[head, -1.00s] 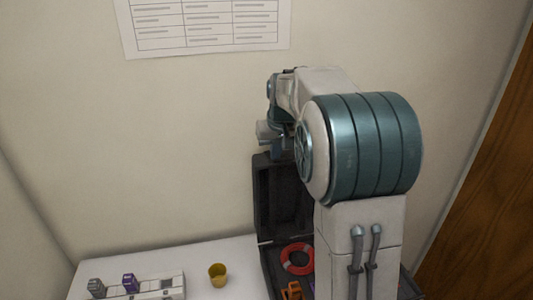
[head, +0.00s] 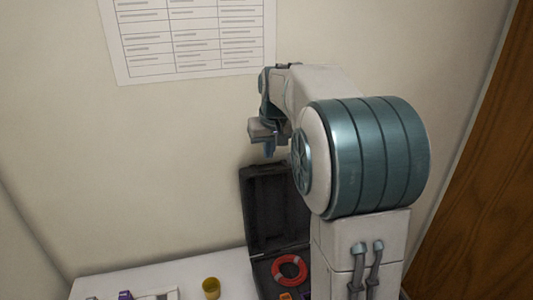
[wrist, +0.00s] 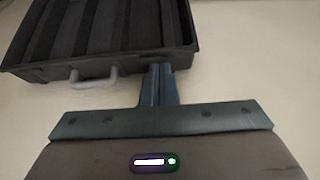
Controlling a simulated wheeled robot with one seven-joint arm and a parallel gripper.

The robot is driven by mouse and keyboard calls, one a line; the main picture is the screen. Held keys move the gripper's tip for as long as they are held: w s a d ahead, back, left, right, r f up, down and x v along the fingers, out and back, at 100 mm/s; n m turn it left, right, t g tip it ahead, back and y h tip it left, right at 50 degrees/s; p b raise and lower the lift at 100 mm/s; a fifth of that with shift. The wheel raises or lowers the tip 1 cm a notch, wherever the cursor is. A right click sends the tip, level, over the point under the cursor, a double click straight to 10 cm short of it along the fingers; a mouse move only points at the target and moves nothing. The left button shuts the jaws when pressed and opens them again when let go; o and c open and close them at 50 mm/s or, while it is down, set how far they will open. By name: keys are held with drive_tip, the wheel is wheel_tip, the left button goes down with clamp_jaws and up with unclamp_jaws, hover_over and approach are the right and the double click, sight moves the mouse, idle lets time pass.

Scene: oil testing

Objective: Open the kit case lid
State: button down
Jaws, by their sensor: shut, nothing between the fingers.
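The kit case (head: 262,278) stands open on the white table in the head view. Its dark lid (head: 268,205) is raised upright at the back, near the wall, partly hidden behind my arm. In the wrist view the lid's ribbed inside (wrist: 110,28) fills the upper left, and its grey handle (wrist: 95,80) shows on the near edge. My gripper (head: 268,151) is just above the lid's top edge in the head view. Its fingers (wrist: 160,72) are shut and empty, to the right of the handle and apart from it.
A red ring (head: 289,269) and orange items lie in the case base. A yellow cup (head: 211,288) stands on the table (head: 190,272) left of the case. A printed sheet (head: 190,35) hangs on the wall behind. A wooden panel (head: 475,160) is at the right.

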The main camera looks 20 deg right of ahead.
drive_tip(key=s+a+f+b, duration=0.1)
drive_tip(key=s+a, duration=0.1)
drive_tip(key=s, duration=0.6)
drive_tip(key=s+a+f+b, duration=0.1)
drive_tip(key=s+a, duration=0.2)
drive_tip(key=s, duration=0.5)
drive_tip(key=c, duration=1.8)
unclamp_jaws()
drive_tip(key=shift+n, duration=0.3)
drive_tip(key=s+f, duration=0.2)
drive_tip(key=s, duration=0.2)
drive_tip(key=s+a+f+b, duration=0.1)
drive_tip(key=s+f, duration=0.2)
drive_tip(key=s, duration=0.1)
drive_tip(key=s+a+f, duration=0.1)
drive_tip(key=s+f, duration=0.2)
drive_tip(key=s, duration=0.1)
drive_tip(key=shift+s+a+b, duration=0.25)
drive_tip(key=shift+b, duration=0.15)
drive_tip(key=o, duration=0.4)
drive_tip(key=shift+s+f, duration=0.1)
